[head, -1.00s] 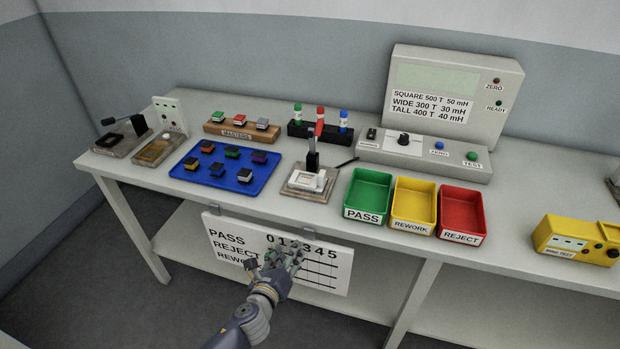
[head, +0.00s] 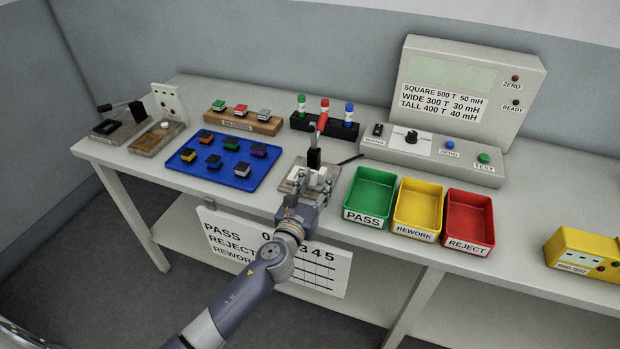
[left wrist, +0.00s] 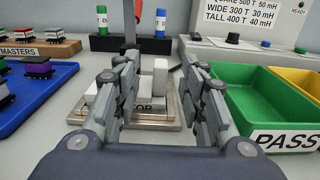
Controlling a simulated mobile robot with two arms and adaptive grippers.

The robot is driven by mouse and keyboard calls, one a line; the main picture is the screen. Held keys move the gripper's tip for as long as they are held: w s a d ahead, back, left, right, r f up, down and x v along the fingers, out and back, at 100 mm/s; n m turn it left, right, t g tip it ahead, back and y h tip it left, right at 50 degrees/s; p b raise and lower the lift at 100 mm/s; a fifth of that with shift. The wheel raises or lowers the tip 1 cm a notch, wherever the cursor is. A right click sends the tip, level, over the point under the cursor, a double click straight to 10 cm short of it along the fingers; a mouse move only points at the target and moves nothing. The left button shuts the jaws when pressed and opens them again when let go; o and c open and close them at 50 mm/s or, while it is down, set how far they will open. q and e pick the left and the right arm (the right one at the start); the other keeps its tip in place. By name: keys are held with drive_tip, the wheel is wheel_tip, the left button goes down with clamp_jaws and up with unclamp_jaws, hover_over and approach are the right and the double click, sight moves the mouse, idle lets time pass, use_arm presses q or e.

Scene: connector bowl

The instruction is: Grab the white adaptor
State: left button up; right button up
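The white adaptor (head: 296,173) sits in a small metal fixture with a red-handled clamp (head: 316,148) in the middle of the bench. My left gripper (head: 314,186) is at the near side of this fixture and partly covers the adaptor in the head view. In the left wrist view the left gripper (left wrist: 160,72) has its fingers spread apart, with the white adaptor (left wrist: 160,78) between and beyond them. Whether any finger touches it cannot be told. My right gripper is not in view.
Green (head: 370,190), yellow (head: 418,206) and red (head: 468,218) bins stand right of the fixture. A blue tray (head: 210,181) with several small parts lies to its left. A black rack (head: 325,127) of bottles stands behind. A sign (head: 215,240) hangs from the front edge.

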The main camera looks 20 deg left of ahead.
sight(321, 175)
use_arm(q)
drive_tip(key=w, duration=0.3)
drive_tip(key=shift+d, duration=0.1)
drive_tip(key=shift+w+f, duration=0.1)
drive_tip(key=shift+w, duration=1.1)
clamp_jaws()
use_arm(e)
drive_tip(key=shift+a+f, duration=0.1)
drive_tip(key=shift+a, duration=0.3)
